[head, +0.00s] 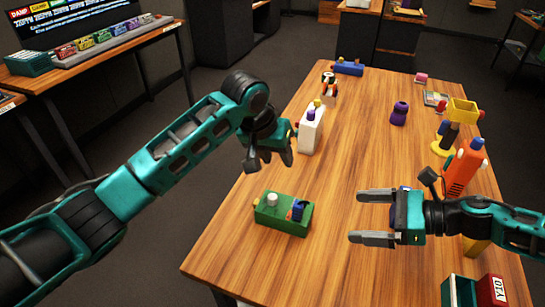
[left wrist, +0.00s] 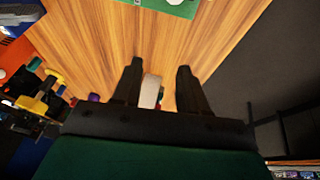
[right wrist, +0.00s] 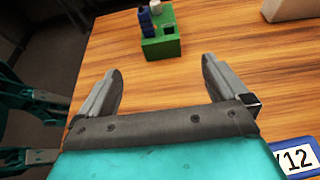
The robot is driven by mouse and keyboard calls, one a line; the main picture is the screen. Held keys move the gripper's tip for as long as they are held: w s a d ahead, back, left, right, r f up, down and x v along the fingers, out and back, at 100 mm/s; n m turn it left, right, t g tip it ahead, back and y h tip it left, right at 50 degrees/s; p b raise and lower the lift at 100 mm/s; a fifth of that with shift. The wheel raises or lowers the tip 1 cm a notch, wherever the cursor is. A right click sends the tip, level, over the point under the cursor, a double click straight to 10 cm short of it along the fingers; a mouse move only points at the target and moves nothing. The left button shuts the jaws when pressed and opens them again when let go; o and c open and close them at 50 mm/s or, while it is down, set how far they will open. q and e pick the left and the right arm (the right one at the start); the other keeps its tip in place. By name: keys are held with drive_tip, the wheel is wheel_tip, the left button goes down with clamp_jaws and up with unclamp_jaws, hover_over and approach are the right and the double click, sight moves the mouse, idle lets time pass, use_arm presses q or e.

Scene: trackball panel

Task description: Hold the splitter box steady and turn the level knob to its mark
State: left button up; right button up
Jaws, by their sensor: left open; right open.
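The green splitter box (head: 283,218) sits on the wooden table near its left edge. A pale round knob (head: 272,199) stands on its top at the left and a blue part (head: 297,209) at the right. I cannot make out a mark. My left gripper (head: 277,160) is open and empty, above and behind the box. My right gripper (head: 356,216) is open and empty, to the right of the box, fingers pointing at it. The box (right wrist: 162,47) shows ahead of the open fingers in the right wrist view. Only its edge (left wrist: 165,4) shows in the left wrist view.
A white container (head: 311,130) stands behind the box near my left gripper. A red block (head: 491,290) is at the front right. The table between box and right gripper is clear.

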sight(310, 214)
drive_tip(key=shift+a, duration=0.2)
drive_tip(key=x, duration=1.2)
drive_tip(key=shift+a+f, duration=0.2)
drive_tip(key=shift+a, duration=0.05)
use_arm(q)
drive_tip(key=s+r+g+y, duration=0.1)
drive_tip(key=s+r+n+g+y, duration=0.1)
drive_tip(key=s, duration=0.1)
drive_tip(key=s+r+g+y, duration=0.1)
drive_tip(key=shift+s+a+r, duration=0.15)
drive_tip(key=shift+s+a, duration=0.1)
drive_tip(key=shift+s, duration=0.15)
